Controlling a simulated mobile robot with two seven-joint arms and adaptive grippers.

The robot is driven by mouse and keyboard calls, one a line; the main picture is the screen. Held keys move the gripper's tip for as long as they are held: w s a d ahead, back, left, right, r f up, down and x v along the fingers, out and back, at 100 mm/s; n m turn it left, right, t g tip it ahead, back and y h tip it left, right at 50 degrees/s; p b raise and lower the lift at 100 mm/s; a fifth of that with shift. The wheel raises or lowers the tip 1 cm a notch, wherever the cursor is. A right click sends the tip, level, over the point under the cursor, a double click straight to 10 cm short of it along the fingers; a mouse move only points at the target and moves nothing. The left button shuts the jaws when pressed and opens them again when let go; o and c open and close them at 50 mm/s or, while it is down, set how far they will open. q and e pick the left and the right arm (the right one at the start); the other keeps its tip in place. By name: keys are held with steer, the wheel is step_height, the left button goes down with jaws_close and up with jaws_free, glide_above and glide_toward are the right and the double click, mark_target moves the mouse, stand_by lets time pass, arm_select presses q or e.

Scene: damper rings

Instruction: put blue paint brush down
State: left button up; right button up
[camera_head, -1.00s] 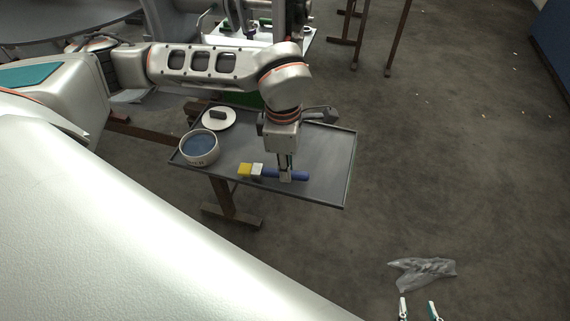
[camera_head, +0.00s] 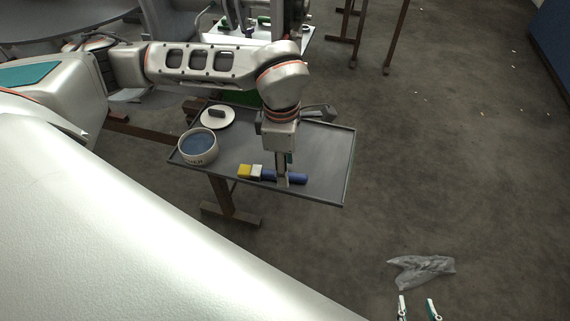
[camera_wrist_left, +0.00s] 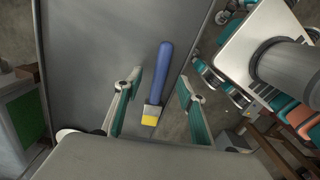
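The blue paint brush (camera_head: 298,178), with a white band and yellow bristles, lies near the front edge of a grey tray table (camera_head: 325,160). My left gripper (camera_head: 283,182) points down at the brush's handle. In the left wrist view the brush (camera_wrist_left: 158,85) lies between the two green-lined fingers of the left gripper (camera_wrist_left: 157,105). The fingers stand apart, with gaps on both sides of the brush, so the gripper is open. My right gripper (camera_head: 418,309) is open and empty over the floor at the bottom right.
A bowl with blue inside (camera_head: 198,146) stands at the tray's left. Behind it is a white plate (camera_head: 228,122) with a dark block (camera_head: 217,113). A crumpled clear bag (camera_head: 420,270) shows at the lower right. The tray's right part is clear.

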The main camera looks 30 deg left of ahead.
arm_select(q)
steer(key=shift+r, duration=0.3)
step_height(320, 180, up, 12)
steer(key=shift+a+f, duration=0.2)
steer(key=shift+f, duration=0.05)
steer(key=shift+s, duration=0.1)
stand_by(0.7)
